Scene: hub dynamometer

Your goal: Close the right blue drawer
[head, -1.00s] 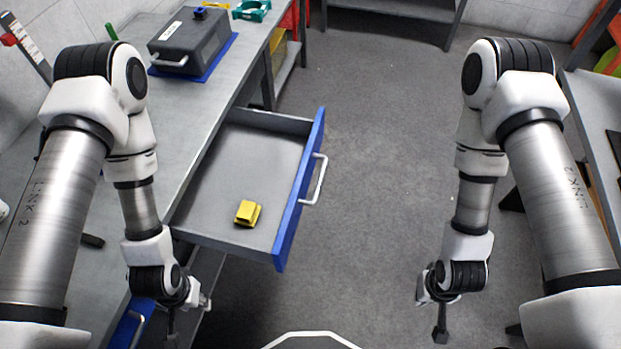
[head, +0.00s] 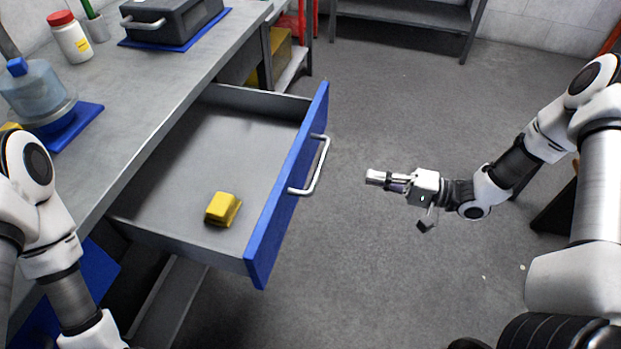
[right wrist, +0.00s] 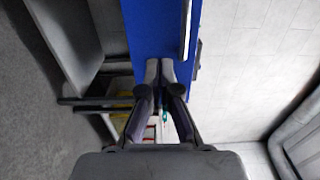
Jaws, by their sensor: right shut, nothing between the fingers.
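The right blue drawer (head: 287,195) stands pulled out from under the grey workbench, its blue front facing right with a silver handle (head: 315,165). A yellow block (head: 222,209) lies inside on the drawer floor. My right gripper (head: 372,177) is shut and empty, to the right of the handle and apart from it in the head view, pointing left at the drawer front. In the right wrist view the closed fingertips (right wrist: 166,66) show before the blue drawer front (right wrist: 158,28), with the handle (right wrist: 186,30) beside them. My left arm is at lower left; its gripper is out of the picture.
The workbench (head: 190,85) holds a dark grey case (head: 172,20) on a blue mat, a white jar with a red lid (head: 70,38) and a water jug (head: 35,90). Open floor (head: 400,110) lies right of the drawer. A shelf (head: 405,15) stands at the back.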

